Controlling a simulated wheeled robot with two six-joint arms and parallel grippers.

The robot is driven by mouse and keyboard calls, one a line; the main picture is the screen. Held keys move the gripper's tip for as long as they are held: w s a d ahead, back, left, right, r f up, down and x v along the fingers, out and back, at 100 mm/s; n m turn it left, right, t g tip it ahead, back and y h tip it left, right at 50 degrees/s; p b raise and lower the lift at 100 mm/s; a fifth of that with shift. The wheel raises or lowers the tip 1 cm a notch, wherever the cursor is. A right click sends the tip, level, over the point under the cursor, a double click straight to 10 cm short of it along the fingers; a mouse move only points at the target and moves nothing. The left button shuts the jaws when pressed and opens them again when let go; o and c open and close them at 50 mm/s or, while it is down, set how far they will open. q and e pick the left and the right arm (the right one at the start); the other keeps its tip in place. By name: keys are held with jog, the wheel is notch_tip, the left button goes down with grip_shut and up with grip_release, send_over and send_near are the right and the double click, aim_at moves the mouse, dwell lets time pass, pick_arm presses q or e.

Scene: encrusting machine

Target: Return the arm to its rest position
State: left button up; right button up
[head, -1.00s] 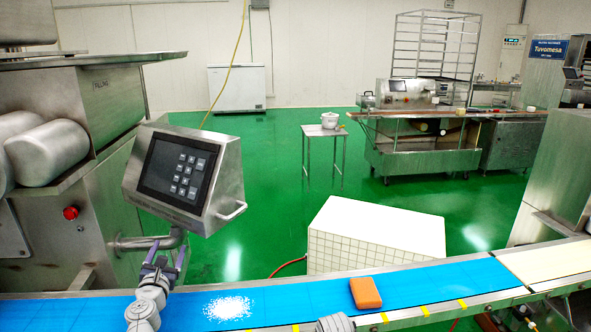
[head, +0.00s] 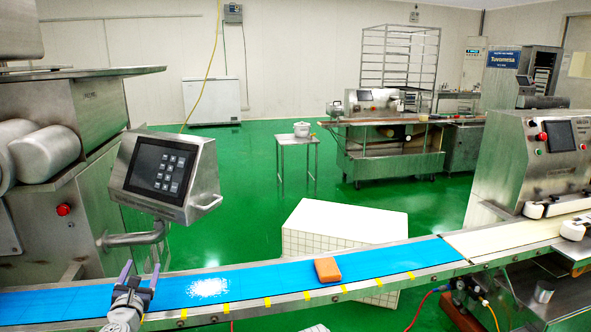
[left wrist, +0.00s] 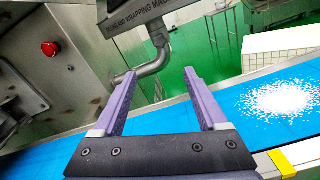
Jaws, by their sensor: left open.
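My left gripper (head: 140,273) is at the lower left in the head view, over the near part of the blue conveyor belt (head: 85,298). In the left wrist view its two purple fingers (left wrist: 157,100) are spread apart with nothing between them. They point toward the metal pipe under the touchscreen panel (head: 163,172). My right gripper does not show.
White powder (head: 208,288) and an orange block (head: 327,270) lie on the belt, right of my left gripper. A machine with a red button (head: 64,209) stands at the left. A white tiled box (head: 345,232) stands behind the belt. Green floor is open beyond.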

pick_arm(q)
jog(key=w+d+m+g+h+p, duration=0.2)
jog(key=d+m+h+p, duration=0.45)
jog(key=d+m, duration=0.9)
jog(key=s+d+f+m+g+h+p, duration=0.1)
jog(key=s+d+m+g+h+p, duration=0.2)
jog(key=d, duration=0.6)
jog(key=s+d+f+m+g+h+p, duration=0.1)
jog(key=s+d+m+g+p, duration=0.2)
jog(key=d+m, duration=0.4)
jog(key=s+d+m+g+y+p, duration=0.2)
jog(key=s+m+g+y+p, duration=0.5)
jog(key=s, duration=1)
jog(key=m+g+y, duration=0.1)
jog(key=m+g, duration=0.2)
jog(key=m, duration=0.3)
jog(key=shift+d+f, duration=0.2)
jog(key=shift+d, duration=0.05)
